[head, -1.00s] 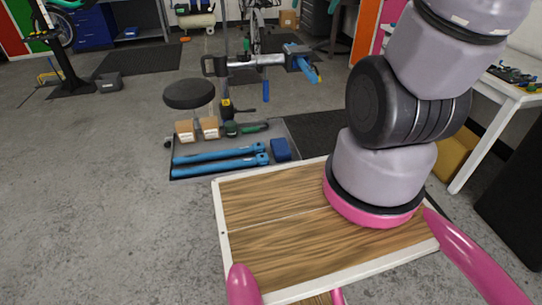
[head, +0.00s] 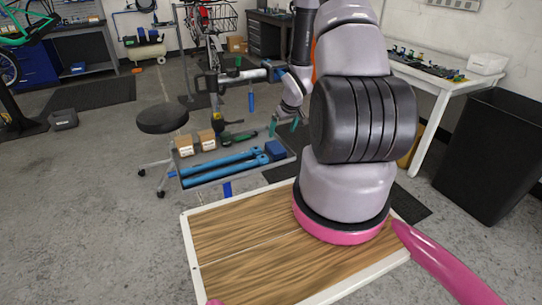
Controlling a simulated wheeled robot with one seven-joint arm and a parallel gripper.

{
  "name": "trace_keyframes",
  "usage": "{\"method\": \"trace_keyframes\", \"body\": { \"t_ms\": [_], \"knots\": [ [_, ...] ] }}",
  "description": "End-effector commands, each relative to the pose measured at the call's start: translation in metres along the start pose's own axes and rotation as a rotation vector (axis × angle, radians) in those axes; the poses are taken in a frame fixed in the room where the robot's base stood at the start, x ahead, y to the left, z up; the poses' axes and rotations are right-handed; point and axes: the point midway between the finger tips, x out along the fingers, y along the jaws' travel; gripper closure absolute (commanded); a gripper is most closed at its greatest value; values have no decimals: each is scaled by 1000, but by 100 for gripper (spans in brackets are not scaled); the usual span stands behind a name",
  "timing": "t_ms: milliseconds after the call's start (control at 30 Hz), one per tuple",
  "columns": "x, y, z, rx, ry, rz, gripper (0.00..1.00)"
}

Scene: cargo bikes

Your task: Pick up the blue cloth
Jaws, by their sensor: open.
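The blue cloth (head: 276,150) looks like a small dark blue folded bundle. It lies at the right end of the grey tray (head: 215,176), right of two light blue bars. My gripper (head: 284,126) shows in the head view just above the cloth, pointing down. Its teal fingers are apart with nothing visible between them. A gap seems to remain between the fingertips and the cloth, but the exact distance is hard to tell. My large arm links hide part of the area to the right.
The tray also holds light blue bars (head: 215,166), small cardboard boxes (head: 207,139) and a green-and-black tool (head: 238,137). A repair-stand clamp (head: 240,75) reaches over it. A black stool (head: 162,119) stands left. A white workbench (head: 428,84) and black bin (head: 490,155) are right.

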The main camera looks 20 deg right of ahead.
Motion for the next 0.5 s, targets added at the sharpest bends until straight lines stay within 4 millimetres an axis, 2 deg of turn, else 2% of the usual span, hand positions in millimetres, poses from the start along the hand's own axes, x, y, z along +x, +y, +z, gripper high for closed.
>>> {"method": "trace_keyframes", "body": {
  "t_ms": [300,500],
  "knots": [
    [46,-1,4,-5,-2,-7,0],
    [63,-2,4,-3,-2,-6,0]
  ]
}}
